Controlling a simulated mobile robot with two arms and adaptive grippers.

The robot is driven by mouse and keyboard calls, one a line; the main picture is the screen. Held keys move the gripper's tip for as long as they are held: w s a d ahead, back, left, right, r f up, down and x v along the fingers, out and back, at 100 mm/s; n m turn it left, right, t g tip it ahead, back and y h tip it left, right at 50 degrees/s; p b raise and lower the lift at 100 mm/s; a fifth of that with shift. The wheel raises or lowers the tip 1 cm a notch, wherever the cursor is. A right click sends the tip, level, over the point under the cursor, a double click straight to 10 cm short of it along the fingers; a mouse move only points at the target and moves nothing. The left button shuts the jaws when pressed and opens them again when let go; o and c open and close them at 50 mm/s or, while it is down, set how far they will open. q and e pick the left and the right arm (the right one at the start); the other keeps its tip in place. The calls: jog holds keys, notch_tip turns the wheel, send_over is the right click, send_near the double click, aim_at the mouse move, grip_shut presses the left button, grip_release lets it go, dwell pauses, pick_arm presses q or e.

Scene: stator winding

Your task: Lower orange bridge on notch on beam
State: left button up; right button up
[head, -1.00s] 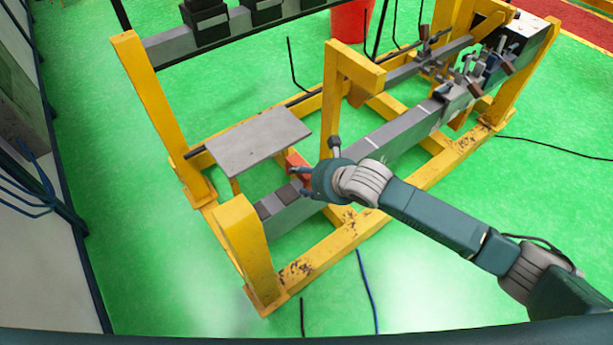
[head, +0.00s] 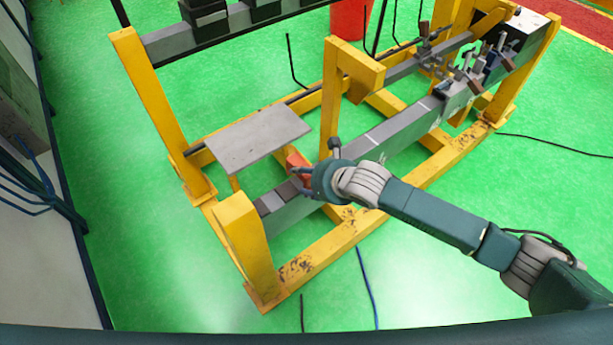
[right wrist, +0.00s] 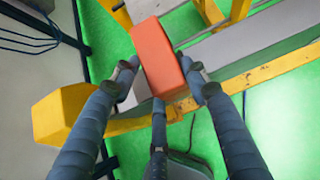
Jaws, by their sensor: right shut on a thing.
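The orange bridge (head: 298,163) is at the grey beam (head: 282,198), mostly behind my right gripper in the head view. In the right wrist view the orange bridge (right wrist: 157,54) stands between the fingers of my right gripper (right wrist: 160,80), which are shut on it from both sides. The grey beam also shows beneath it in the right wrist view (right wrist: 260,38). Dark notches (head: 270,203) show on the beam's near end in the head view. I cannot tell whether the bridge touches the beam. My left gripper is not in view.
A yellow frame (head: 243,250) surrounds the beam, with an upright post (head: 333,100) just behind my right gripper. A flat grey plate (head: 245,140) lies left of the bridge. Clamps (head: 470,75) sit at the beam's far end.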

jog(key=shift+f+b, duration=0.85)
jog(key=shift+f, duration=0.75)
jog(key=shift+f, duration=0.1)
